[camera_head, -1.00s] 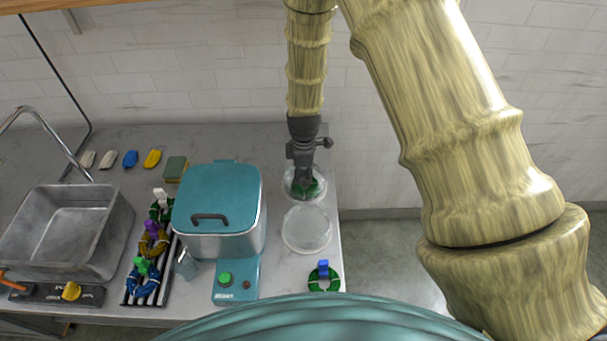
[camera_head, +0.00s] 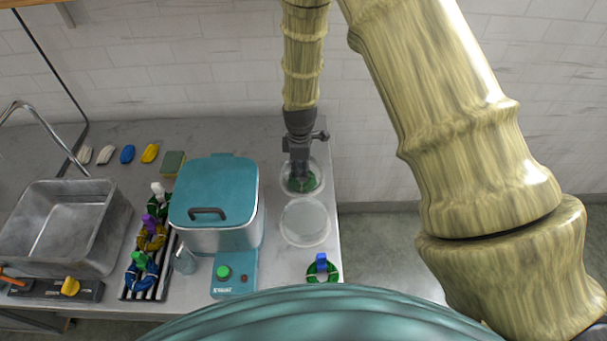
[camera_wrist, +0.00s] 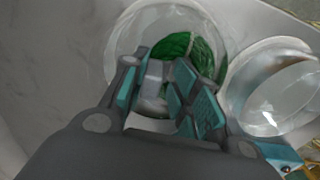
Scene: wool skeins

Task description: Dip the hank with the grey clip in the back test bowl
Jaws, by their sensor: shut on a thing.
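My gripper (camera_head: 300,178) points down into the back test bowl (camera_head: 322,180), a clear round bowl near the counter's right edge. It is shut on a grey clip (camera_wrist: 152,78), seen between the fingers in the wrist view. The green hank (camera_head: 309,184) with this clip is down inside the bowl, and it also shows in the wrist view (camera_wrist: 190,48). The fingers hide part of the hank and clip. I cannot tell how deep the hank sits in the liquid. The front bowl (camera_head: 305,222) is clear and holds no hank.
A green hank with a blue clip (camera_head: 322,270) lies in front of the bowls. A teal-lidded pot (camera_head: 215,190) stands left. Beyond it are a rack (camera_head: 127,293) with several clipped hanks and a metal sink (camera_head: 65,230).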

